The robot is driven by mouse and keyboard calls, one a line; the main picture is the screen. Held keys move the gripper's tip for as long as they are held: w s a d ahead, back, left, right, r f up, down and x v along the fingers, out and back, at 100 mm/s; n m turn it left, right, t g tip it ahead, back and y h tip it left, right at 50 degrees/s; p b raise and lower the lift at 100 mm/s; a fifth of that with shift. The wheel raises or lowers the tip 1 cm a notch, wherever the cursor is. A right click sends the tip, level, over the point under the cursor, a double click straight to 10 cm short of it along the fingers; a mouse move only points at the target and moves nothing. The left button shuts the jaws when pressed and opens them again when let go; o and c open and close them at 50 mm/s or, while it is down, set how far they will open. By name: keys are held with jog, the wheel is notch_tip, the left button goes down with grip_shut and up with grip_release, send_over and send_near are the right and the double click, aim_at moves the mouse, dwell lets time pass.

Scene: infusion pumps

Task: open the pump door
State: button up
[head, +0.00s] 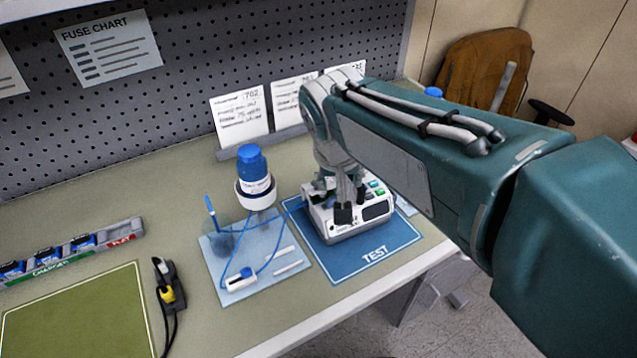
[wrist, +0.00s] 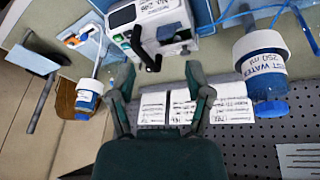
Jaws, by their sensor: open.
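The white infusion pump (head: 347,229) sits on the blue TEST mat (head: 392,252), with a dark screen and green buttons on its top. It also shows at the top of the wrist view (wrist: 188,45), with a dark lever-like part on its near side. My gripper (head: 349,204) is over the pump in the head view and hides part of its top. In the wrist view my gripper (wrist: 160,76) has its fingers spread and nothing between them, with the pump beyond the fingertips. I cannot tell the door's state or whether a finger touches the pump.
Paper cards (head: 240,115) stand behind, before the pegboard.

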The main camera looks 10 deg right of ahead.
aim_at(314, 181)
jog(key=w+a+f+m+h, duration=0.25)
jog(key=w+a, duration=0.35)
jog(key=w, duration=0.4)
jog(key=x, duration=1.1)
jog(key=shift+s+d, duration=0.1)
jog(key=shift+c, duration=0.3)
grip_shut()
